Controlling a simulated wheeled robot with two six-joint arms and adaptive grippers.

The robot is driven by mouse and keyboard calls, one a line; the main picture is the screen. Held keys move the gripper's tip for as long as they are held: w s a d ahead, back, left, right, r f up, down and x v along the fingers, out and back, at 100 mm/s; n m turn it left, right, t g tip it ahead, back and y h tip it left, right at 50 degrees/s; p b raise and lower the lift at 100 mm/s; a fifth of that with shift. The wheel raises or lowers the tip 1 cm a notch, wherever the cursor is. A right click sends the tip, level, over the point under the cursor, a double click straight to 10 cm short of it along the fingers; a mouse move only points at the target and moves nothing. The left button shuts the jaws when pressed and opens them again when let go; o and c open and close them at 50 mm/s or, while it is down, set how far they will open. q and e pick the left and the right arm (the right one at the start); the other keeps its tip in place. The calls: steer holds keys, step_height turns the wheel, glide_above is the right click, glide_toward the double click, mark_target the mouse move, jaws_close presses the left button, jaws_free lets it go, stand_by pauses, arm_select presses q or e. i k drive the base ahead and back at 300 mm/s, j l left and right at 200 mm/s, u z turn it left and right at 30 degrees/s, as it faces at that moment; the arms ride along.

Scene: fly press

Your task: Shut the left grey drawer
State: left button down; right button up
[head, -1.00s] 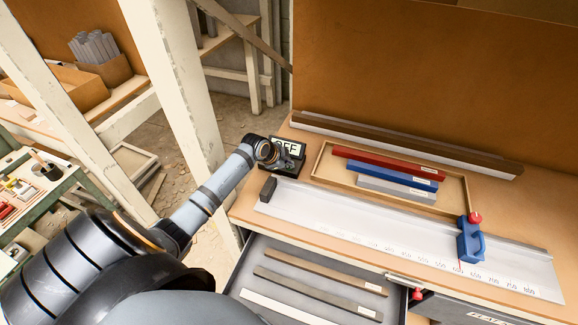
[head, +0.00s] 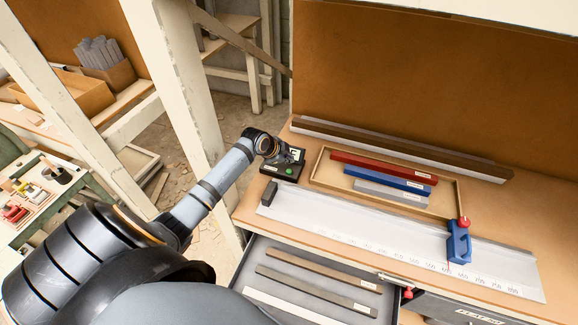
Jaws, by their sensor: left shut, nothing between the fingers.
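The left grey drawer (head: 320,281) stands open under the front edge of the workbench. Two brown bars (head: 318,292) and a white strip (head: 275,303) lie in it. Its front is out of view below. My left arm reaches in from the left, and my left gripper (head: 283,157) is at the back left of the bench. It is shut and empty, in front of a small black display box (head: 284,172) with a green button, and hides part of the display. Whether it touches the box I cannot tell. It is well behind the drawer. My right gripper is not in view.
A long ruled metal fence (head: 360,228) with a blue stop block (head: 459,245) lies along the bench front. Behind it is a shallow wooden tray (head: 322,181) with red, blue and grey bars.

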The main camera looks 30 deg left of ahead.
mark_target(388, 305)
steer(key=k+l, duration=1.2)
steer(key=k, duration=0.05)
